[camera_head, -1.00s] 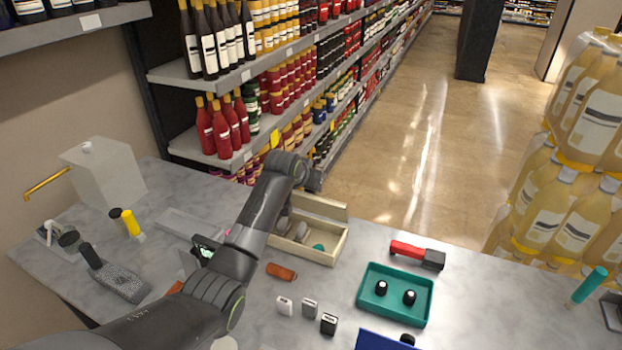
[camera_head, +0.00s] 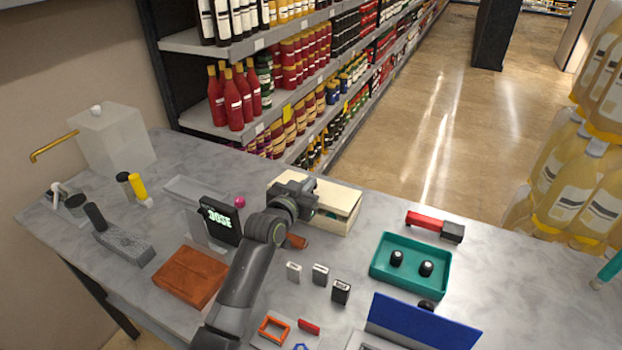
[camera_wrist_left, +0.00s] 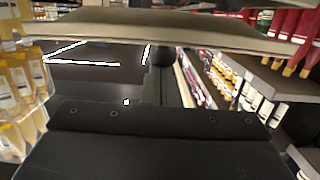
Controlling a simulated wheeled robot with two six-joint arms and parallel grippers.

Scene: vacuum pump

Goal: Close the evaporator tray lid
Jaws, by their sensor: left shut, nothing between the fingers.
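The cream evaporator tray (camera_head: 336,226) stands at the table's back edge in the head view. Its pale lid (camera_head: 338,194) is tilted low over it, with a gap at the front through which a bit of teal shows. My left gripper (camera_head: 312,186) is shut and empty at the lid's left part, over the tray. I cannot tell whether it touches the lid. It hides the tray's left side. In the left wrist view a beige slab (camera_wrist_left: 190,32), seemingly the lid, crosses the top of the picture close to the camera. My right gripper is out of view.
A display (camera_head: 219,218) and a brown block (camera_head: 190,277) stand left of my arm. A teal tray (camera_head: 411,265), a red-and-black tool (camera_head: 434,226) and a blue panel (camera_head: 420,322) are to the right.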

